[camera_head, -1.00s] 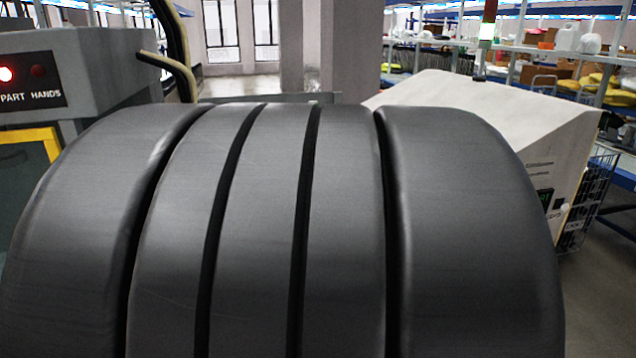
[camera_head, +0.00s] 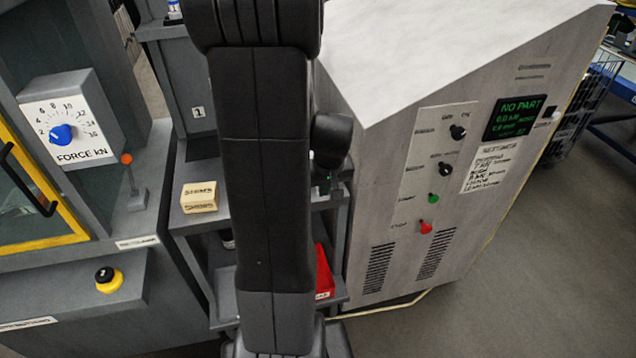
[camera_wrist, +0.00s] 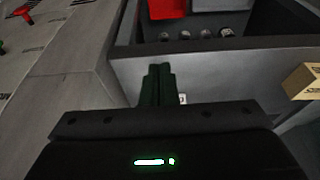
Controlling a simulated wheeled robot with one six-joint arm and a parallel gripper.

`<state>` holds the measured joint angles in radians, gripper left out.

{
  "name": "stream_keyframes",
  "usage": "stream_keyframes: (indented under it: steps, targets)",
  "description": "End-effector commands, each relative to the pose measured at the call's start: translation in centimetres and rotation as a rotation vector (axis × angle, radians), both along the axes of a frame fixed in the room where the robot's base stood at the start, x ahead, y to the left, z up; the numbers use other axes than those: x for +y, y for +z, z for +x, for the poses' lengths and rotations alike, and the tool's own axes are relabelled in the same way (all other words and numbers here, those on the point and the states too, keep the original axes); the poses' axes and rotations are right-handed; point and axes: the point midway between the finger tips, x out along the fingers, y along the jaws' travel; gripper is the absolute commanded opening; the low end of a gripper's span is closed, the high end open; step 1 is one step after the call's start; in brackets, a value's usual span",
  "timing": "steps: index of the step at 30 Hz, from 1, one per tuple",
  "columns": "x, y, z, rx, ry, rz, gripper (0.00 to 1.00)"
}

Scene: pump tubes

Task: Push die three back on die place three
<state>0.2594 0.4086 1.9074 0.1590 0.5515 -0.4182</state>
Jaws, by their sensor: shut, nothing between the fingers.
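My gripper (camera_wrist: 160,75) shows in the wrist view with its two dark fingers together and nothing between them. The fingertips are in front of a grey wall of the rack (camera_wrist: 225,80). Beyond the wall, several small round metal pieces (camera_wrist: 206,33) stand in a row in a dark compartment; they may be dies, but I cannot read any number on them. I cannot tell which is die three or where die place three is. In the head view my arm hides the middle of the rack (camera_head: 190,150), where a label "1" shows.
A cream box (camera_head: 199,197) sits on a rack shelf, with a red bin (camera_head: 323,273) lower down. A grey control cabinet (camera_head: 390,240) stands close on the right. A press with a force dial (camera_head: 62,132) stands on the left. Floor (camera_head: 500,290) is free at the right.

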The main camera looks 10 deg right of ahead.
Motion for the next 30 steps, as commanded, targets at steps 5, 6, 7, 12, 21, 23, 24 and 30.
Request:
stream_keyframes:
  steps: [5,6,7,12,21,23,24,30]
  targets:
    - [0.1,-2.7,0.7,0.005,-0.001,0.002,0.0]
    - [0.1,-3.2,0.9,0.004,-0.001,0.001,0.0]
    - [0.1,-3.6,1.0,0.005,0.0,0.002,0.0]
    - [0.2,-3.5,3.4,0.0,0.001,0.001,0.0]
    - [0.2,-3.7,5.1,0.0,-0.001,0.0,0.0]
    - [0.2,-3.7,5.1,0.0,-0.001,0.0,0.0]
    - [0.2,-3.7,5.1,0.0,-0.001,0.0,0.0]
    - [0.2,-3.7,5.1,0.0,-0.001,0.0,0.0]
